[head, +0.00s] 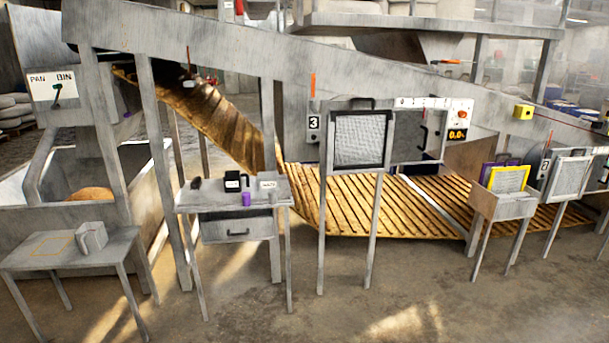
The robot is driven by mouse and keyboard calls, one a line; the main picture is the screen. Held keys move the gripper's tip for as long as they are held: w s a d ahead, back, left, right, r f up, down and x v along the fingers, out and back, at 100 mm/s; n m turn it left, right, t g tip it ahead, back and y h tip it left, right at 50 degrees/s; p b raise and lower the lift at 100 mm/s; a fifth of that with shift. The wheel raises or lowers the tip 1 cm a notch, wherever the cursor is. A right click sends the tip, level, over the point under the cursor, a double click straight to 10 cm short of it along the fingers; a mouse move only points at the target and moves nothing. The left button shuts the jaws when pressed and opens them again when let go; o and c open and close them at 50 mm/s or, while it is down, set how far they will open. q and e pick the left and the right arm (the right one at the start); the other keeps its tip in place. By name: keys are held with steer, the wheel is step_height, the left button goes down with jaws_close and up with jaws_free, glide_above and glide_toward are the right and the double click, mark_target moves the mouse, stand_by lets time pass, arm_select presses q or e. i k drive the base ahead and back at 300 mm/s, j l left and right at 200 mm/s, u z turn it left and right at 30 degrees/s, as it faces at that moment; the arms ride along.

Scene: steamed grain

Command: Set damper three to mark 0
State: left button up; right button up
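A sign with the number 3 (314,123) hangs on the long grey housing at the middle of the head view. To its right a pale strip with small marks (422,103) runs along the top of a grey panel (406,137); I cannot read the marks surely. A dark upright handle-like part (423,138) shows at this panel. A white box with an orange display (457,135), reading about 0.0, is at the strip's right end. I cannot tell which mark the damper is at. Neither of my grippers is in view.
A framed mesh screen (358,140) on legs stands before the panel's left. A small drawer table (232,198) holds a black box, a purple item and a label. Another table (70,248) stands at left. Open floor is in front.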

mark_target(410, 134)
steer(key=i+j+z, duration=0.15)
steer(key=i, duration=0.5)
steer(key=i+j+z, duration=0.15)
steer(key=i, duration=0.5)
steer(key=i+z, duration=0.6)
steer(key=z, duration=0.2)
steer(key=i+j+z, duration=0.2)
steer(key=z, duration=0.2)
steer(key=i+j+z, duration=0.25)
steer(key=z, duration=0.15)
steer(key=i+j+z, duration=0.2)
steer(key=j+z, duration=0.2)
